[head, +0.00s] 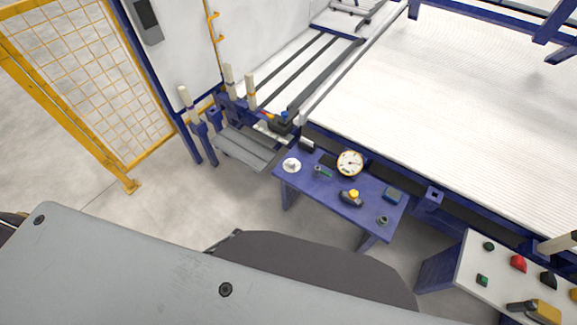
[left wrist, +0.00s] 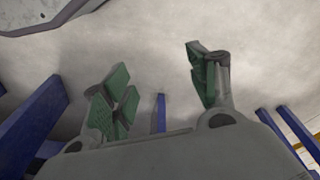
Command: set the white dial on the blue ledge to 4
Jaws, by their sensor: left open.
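The white dial (head: 291,165) sits at the left end of the blue ledge (head: 320,189) in the head view. It is a small round white knob on a disc; its markings are too small to read. My left gripper (left wrist: 158,95) shows in the left wrist view, open and empty, its green-padded fingers spread apart over bare floor. Neither gripper shows in the head view, and the dial is not in the left wrist view.
A panel with coloured buttons (head: 500,280) stands at lower right. A yellow mesh fence (head: 80,90) is at left. Blue posts (left wrist: 30,120) flank my left gripper.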

